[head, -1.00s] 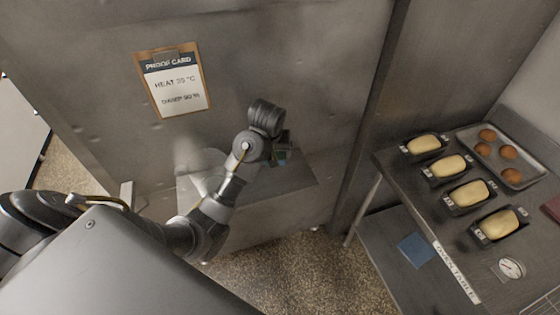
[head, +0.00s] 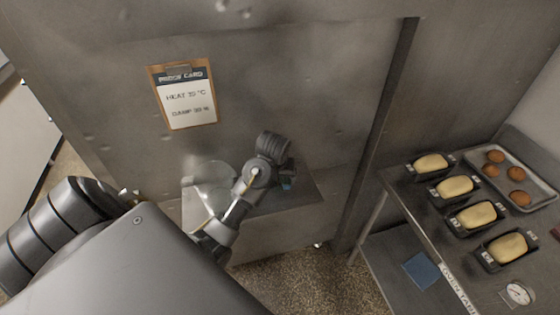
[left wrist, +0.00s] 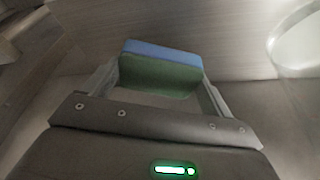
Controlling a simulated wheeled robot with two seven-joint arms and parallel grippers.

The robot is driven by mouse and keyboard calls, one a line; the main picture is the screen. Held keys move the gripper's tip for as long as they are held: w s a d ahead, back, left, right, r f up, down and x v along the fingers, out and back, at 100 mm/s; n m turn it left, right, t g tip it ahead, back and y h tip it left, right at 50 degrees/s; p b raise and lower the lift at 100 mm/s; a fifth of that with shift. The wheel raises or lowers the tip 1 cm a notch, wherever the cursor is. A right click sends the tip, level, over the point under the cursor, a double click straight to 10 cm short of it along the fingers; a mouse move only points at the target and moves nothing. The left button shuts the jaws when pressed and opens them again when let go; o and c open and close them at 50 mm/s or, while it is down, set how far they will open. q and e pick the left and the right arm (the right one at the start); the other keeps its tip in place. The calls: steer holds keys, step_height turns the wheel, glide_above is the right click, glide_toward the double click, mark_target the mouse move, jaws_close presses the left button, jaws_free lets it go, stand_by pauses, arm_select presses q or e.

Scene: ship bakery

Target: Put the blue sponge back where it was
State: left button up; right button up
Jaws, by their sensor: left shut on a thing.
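The blue sponge (left wrist: 162,54) shows in the left wrist view, with a blue top layer and a green lower layer. My left gripper (left wrist: 160,82) is shut on it, one finger at each end. In the head view the left gripper (head: 286,176) is over the small metal shelf (head: 300,194) on the wall, and only a bit of the sponge (head: 287,184) shows beside it. I cannot tell whether the sponge touches the shelf. My right gripper is not in view.
A proof card clipboard (head: 187,98) hangs above. On the right, the oven table (head: 425,222) holds several loaf tins and a tray of buns (head: 535,193). A blue flat thing (head: 422,271) lies on its lower shelf.

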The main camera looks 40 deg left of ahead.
arm_select(q)
step_height(320, 180, down, 4)
steer(key=shift+w+r, duration=0.1)
steer(key=o, duration=0.7)
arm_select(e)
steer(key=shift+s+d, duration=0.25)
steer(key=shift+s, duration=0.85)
arm_select(q)
steer(key=shift+r, duration=0.1)
